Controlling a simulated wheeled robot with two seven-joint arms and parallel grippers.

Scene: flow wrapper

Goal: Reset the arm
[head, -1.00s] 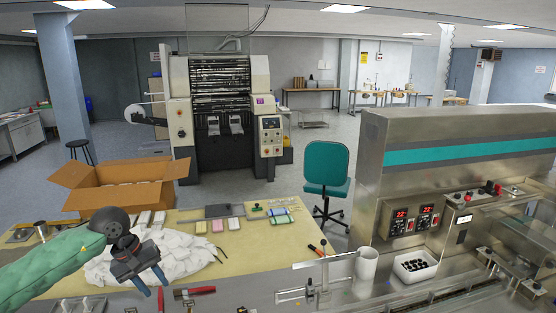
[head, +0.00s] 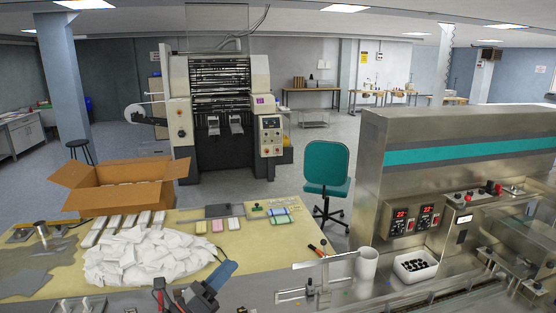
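My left gripper (head: 212,283) is at the bottom edge, low in front of the table. One blue finger points up and right from its dark body. The second finger is not clear, so I cannot tell how far it is open. I see nothing held in it. The green-sleeved arm is out of view. My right gripper is not in view. A heap of white packets (head: 145,257) lies on the table, behind and left of the gripper.
An open cardboard box (head: 120,192) stands behind the heap. Colored blocks (head: 218,225) lie on the yellow tabletop (head: 262,250). A metal stand (head: 324,275), a white cup (head: 366,265) and a white bin (head: 414,266) are at right, before the steel wrapper (head: 450,160).

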